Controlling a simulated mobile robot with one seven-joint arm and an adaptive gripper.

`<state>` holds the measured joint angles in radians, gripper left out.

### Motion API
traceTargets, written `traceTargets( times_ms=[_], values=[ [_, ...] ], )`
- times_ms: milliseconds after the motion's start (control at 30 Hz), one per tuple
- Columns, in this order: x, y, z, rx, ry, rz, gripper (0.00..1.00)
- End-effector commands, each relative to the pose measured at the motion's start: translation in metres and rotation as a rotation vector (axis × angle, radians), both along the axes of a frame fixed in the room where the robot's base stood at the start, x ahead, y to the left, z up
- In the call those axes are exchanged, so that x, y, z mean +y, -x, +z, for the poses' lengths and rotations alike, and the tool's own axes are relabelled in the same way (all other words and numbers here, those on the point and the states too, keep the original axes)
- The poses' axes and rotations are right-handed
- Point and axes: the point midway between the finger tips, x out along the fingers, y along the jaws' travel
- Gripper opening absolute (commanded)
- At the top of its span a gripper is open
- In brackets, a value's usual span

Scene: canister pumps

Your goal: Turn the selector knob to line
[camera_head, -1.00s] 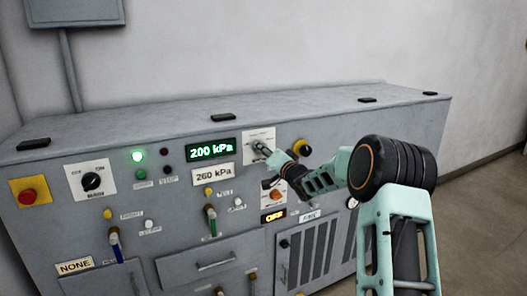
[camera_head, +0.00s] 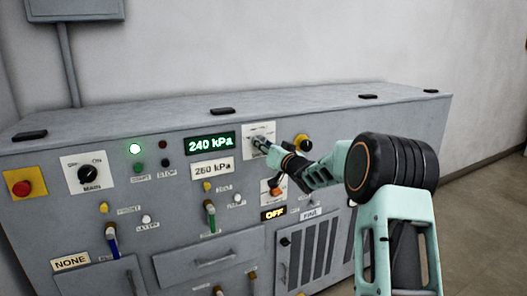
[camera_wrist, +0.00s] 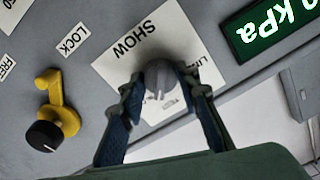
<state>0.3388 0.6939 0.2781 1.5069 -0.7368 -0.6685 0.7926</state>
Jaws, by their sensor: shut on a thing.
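The selector knob (camera_wrist: 160,80) is a grey knob on a white plate (camera_wrist: 135,52) in the wrist view. The plate reads SHOW, with a partly hidden label that seems to begin with "Li" at the right and a small one below the knob. A pale mark on the knob faces down towards the small label; its exact setting is hard to tell. My gripper (camera_wrist: 163,88) is shut on the knob, one finger on each side. In the head view my gripper (camera_head: 262,145) covers most of the knob on the plate (camera_head: 259,129).
A green display (camera_head: 210,143) reads 240 kPa, above a 260 kPa label (camera_head: 212,169). In the wrist view a yellow lever with a black knob (camera_wrist: 45,136) stands left of my gripper, near a LOCK label (camera_wrist: 74,41). An OFF display (camera_head: 274,213) is below my gripper.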

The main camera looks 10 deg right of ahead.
Motion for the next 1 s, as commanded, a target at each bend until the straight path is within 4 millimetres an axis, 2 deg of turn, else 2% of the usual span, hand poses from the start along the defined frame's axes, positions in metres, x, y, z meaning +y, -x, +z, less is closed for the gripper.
traceTargets(
  times_ms=[1000],
  values=[
    [-0.0012, -0.0004, -0.0028, -0.3, 0.919, 0.0, 0.06]
  ],
)
